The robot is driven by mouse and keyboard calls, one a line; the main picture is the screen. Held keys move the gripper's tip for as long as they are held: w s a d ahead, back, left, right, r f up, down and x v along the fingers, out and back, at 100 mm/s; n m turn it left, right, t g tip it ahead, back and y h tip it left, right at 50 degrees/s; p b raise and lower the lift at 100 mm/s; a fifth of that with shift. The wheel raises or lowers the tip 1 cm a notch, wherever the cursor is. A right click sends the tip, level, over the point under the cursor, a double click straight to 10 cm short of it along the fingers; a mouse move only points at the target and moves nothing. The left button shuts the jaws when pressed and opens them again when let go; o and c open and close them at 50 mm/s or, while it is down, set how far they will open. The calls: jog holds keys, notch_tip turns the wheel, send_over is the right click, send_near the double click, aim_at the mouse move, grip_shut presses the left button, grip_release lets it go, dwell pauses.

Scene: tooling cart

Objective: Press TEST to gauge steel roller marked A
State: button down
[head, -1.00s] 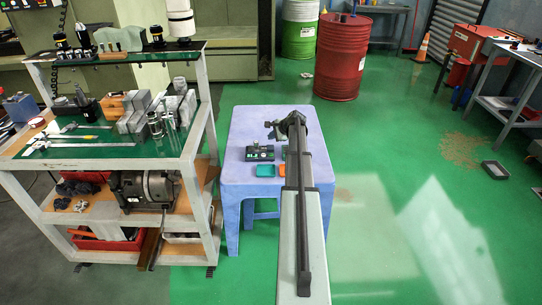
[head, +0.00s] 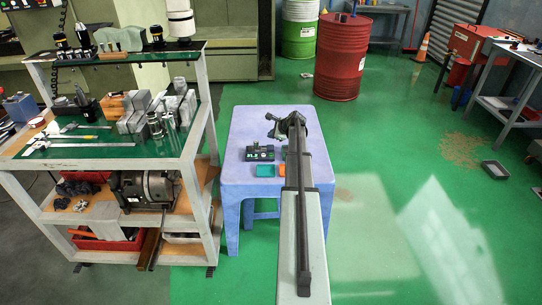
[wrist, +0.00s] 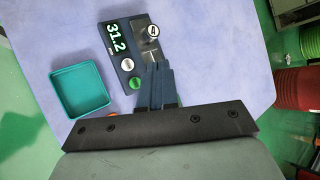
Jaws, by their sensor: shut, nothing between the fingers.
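The dark gauge (wrist: 121,44) stands on the blue table (wrist: 205,60); its green display reads 31.2. A short steel roller (wrist: 152,32) with a pale top stands on its black plate; I cannot read the mark. A round white button or cap (wrist: 128,64) and a green button (wrist: 135,83) sit on the gauge's near part; their lettering is too small. My gripper (wrist: 155,66) is shut and empty, its fingertips over or beside the near end of the plate; contact cannot be told. In the head view the gauge (head: 259,153) is left of my arm.
A teal tray (wrist: 82,90) lies empty beside the gauge, with an orange tray (head: 282,175) next to it, partly behind my arm. The cart (head: 200,150) with blocks and calipers stands left of the table. A red drum (head: 341,60) stands behind. The table's right part is clear.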

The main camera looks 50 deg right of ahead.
aim_at(272, 155)
jog(key=shift+f, duration=4.3)
jog(key=shift+f, duration=0.15)
jog(key=shift+f, duration=0.25)
jog(key=shift+f, duration=0.4)
jog(key=shift+r, duration=0.85)
jog(key=shift+r, duration=2.5)
